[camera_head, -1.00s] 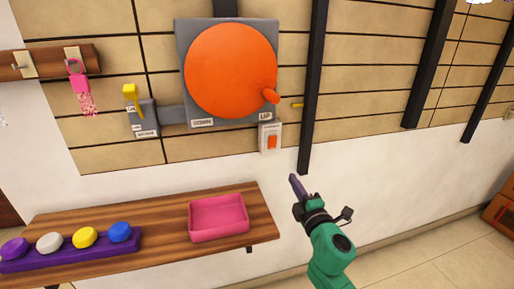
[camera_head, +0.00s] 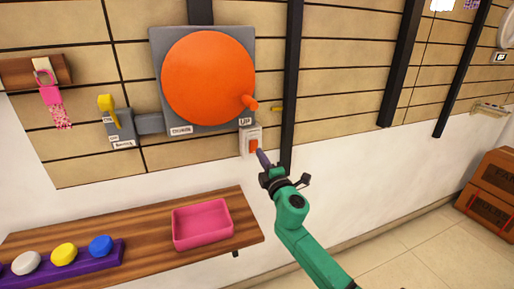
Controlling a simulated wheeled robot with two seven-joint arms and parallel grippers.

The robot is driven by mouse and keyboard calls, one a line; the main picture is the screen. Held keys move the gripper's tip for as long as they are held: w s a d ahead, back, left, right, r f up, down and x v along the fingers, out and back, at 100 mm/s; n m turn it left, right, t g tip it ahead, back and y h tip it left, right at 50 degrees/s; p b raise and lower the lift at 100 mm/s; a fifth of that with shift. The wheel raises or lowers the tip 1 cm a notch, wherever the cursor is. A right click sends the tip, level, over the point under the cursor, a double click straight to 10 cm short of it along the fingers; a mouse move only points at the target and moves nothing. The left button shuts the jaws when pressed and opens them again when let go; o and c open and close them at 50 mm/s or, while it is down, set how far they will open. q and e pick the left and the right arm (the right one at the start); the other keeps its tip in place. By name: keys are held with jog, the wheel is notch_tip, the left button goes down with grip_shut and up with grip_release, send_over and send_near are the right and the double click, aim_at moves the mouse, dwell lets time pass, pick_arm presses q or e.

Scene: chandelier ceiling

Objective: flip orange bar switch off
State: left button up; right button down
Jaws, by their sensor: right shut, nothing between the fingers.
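The orange bar switch (camera_head: 253,146) is a small orange rocker on a pale wall plate (camera_head: 245,136), just below the UP label of the large orange disc. My right gripper (camera_head: 262,158), with dark purple fingers on a green arm, is shut and empty. Its tip is just below and right of the switch and overlaps its lower edge in the picture. I cannot tell whether it touches. The tilt of the rocker is too small to read. My left gripper is not in view.
A large orange disc (camera_head: 208,78) with a knob sits on a grey panel above. A yellow lever (camera_head: 108,108) is at left. A wooden shelf (camera_head: 140,222) below holds a pink tray (camera_head: 202,224) and a purple button strip (camera_head: 95,262). Brown boxes (camera_head: 490,190) stand at far right.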

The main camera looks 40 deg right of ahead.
aim_at(254, 144)
jog(key=x, duration=0.3)
jog(key=shift+w+d, duration=0.1)
jog(key=shift+w, duration=0.25)
